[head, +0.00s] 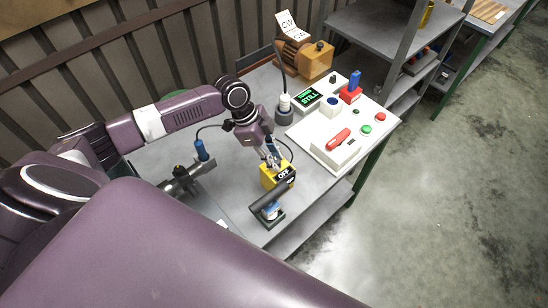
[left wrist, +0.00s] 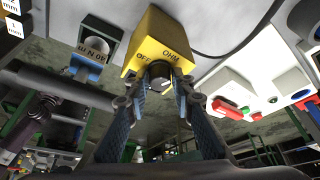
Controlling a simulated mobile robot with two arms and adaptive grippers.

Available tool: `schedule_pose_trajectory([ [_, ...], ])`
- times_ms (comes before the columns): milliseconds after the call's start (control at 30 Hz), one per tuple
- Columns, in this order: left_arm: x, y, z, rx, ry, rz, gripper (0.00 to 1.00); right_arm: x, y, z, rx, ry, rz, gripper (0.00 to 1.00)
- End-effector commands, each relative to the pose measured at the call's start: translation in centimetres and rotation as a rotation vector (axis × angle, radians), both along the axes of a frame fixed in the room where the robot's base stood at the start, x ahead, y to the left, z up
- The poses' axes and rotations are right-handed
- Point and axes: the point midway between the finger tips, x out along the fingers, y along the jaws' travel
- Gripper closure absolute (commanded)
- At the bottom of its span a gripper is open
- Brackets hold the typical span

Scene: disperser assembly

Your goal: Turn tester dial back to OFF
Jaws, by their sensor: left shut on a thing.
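My left gripper (head: 271,162) comes down onto the tester from above. In the left wrist view its two blue-grey fingers (left wrist: 157,82) are closed on the dial from both sides. The fingertips partly cover the dial, and I cannot tell where its pointer stands. My right gripper does not show.
A white panel (head: 310,139) at the right holds a red lever (head: 338,139), a green button (head: 366,129) and a screen reading STILL (head: 308,98). A dark cylinder (head: 268,199) lies close in front of the tester.

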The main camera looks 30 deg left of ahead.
Motion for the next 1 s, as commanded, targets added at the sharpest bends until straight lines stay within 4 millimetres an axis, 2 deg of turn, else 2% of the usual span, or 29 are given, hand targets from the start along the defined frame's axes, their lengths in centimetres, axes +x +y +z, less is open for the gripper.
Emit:
schedule_pose_trajectory([
  [167,-0.11,-0.02,0.02,0.000,-0.001,0.087,1.00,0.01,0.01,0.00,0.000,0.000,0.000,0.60],
  [700,-0.32,-0.30,0.07,-0.002,-0.002,0.543,1.00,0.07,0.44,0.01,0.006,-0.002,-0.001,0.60],
  [1000,-0.30,-0.34,0.12,-0.002,-0.002,0.737,1.00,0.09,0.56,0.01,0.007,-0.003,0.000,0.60],
])
